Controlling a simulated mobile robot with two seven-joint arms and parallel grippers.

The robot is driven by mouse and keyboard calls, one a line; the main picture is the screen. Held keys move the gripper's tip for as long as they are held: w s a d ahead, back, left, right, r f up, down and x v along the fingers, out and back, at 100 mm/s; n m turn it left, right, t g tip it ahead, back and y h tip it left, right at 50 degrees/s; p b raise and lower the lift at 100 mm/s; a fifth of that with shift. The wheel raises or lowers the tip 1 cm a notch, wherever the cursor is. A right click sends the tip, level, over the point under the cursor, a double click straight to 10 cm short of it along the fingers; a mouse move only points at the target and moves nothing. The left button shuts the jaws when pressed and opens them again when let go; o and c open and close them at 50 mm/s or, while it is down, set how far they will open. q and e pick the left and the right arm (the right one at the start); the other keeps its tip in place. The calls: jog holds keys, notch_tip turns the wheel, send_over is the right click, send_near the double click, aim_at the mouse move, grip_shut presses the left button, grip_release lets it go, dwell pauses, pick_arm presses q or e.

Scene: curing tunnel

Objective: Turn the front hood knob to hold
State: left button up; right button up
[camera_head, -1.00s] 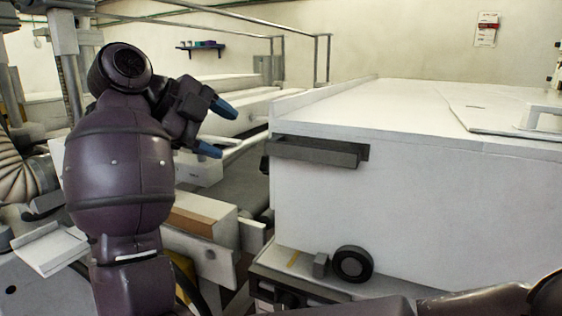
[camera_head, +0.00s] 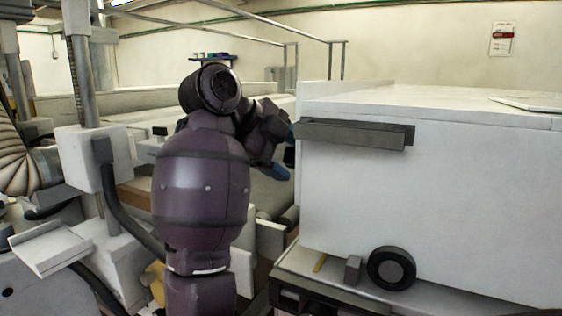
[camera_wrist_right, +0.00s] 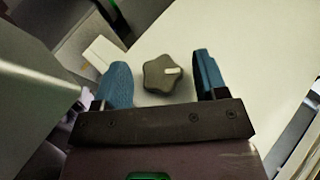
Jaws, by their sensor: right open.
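The star-shaped dark grey knob (camera_wrist_right: 160,76) with a pale pointer mark shows in the right wrist view, on a white panel. My right gripper (camera_wrist_right: 161,70) is open, with one blue finger on each side of the knob. Gaps show between the knob and both fingers; I cannot tell how far the knob is in depth. In the head view my right gripper (camera_head: 283,153) is at the left edge of the big white hood (camera_head: 450,180), and the knob is hidden there. My left gripper is not in view.
A dark grey bar handle (camera_head: 355,134) sticks out of the hood's upper front, close right of my right gripper. A round black wheel-like part (camera_head: 391,268) sits at its lower front. A post with a white block (camera_head: 88,158) and black hose stands left of my arm.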

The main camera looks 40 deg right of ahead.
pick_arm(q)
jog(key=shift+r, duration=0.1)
pick_arm(e)
jog(key=shift+c, duration=0.3)
jog(key=c, duration=0.9)
jog(key=shift+o, duration=0.2)
jog(key=shift+s+r, duration=0.1)
jog(key=shift+h+p, duration=0.5)
jog(key=shift+h, duration=0.1)
jog(key=o, duration=0.9)
